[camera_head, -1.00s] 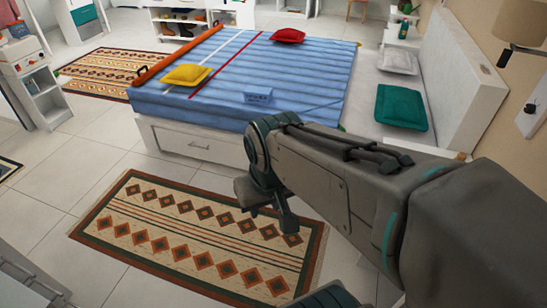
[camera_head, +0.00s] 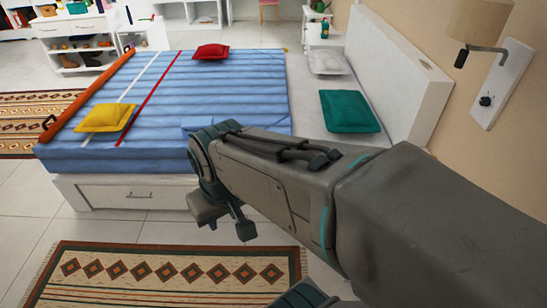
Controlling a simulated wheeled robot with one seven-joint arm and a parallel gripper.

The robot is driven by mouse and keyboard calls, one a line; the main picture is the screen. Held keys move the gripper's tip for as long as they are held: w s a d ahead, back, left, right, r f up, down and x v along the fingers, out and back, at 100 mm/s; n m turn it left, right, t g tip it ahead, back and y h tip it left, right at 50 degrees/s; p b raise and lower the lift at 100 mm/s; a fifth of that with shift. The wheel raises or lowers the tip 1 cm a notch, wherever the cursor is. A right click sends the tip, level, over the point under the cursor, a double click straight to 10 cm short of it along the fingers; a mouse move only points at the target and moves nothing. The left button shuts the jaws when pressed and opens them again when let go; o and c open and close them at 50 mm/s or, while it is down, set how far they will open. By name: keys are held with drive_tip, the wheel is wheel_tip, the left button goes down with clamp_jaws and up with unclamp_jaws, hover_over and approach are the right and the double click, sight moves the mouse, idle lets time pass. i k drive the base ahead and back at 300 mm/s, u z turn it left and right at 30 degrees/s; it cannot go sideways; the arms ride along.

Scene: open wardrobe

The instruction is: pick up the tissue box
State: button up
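A small pale blue box, which looks like the tissue box (camera_head: 193,127), lies on the blue striped bed (camera_head: 225,90). My arm hides most of it now, and only an edge shows beside the arm's elbow. My gripper (camera_head: 226,219) hangs below the elbow, in front of the bed's near side and above the floor. Its two fingers are apart with nothing visible between them. It is not touching the box.
A yellow pillow (camera_head: 106,117), a red pillow (camera_head: 211,51) and a teal pillow (camera_head: 349,111) lie on the bed. A wall lamp (camera_head: 478,22) is at the right. A patterned rug (camera_head: 165,275) covers the near floor. Bare tiles (camera_head: 30,220) show at left.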

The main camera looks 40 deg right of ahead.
sight(189, 125)
drive_tip(key=z, duration=0.8)
drive_tip(key=i, duration=1.15)
drive_tip(key=u, duration=2.1)
drive_tip(key=i, duration=2.1)
drive_tip(key=z, duration=0.35)
